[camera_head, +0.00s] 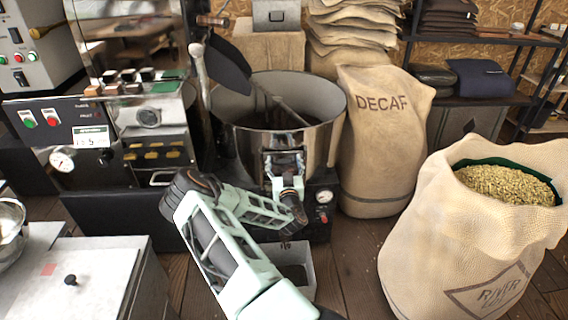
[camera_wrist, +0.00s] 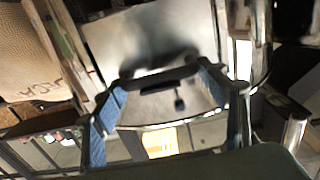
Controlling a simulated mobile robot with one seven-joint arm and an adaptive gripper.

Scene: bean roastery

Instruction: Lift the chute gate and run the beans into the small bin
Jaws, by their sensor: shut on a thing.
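My gripper (camera_head: 284,160) is at the front wall of the round metal bean drum (camera_head: 335,115), where the chute gate sits. In the wrist view my gripper's two blue-padded fingers (camera_wrist: 160,78) reach to the two sides of a dark handle bar in front of a shiny metal plate (camera_wrist: 105,45). The gripper is shut on this handle, which appears to be the chute gate's. My arm and gripper hide much of the gate and chute. The small pale bin (camera_head: 307,272) stands on the floor below, partly behind my arm. No beans show in its visible part.
An open sack of pale beans (camera_head: 510,186) stands at right and a DECAF sack (camera_head: 378,150) beside the drum. A control panel (camera_head: 62,125) is at left, a metal cabinet (camera_head: 105,262) at front left. Wooden floor is free between bin and open sack.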

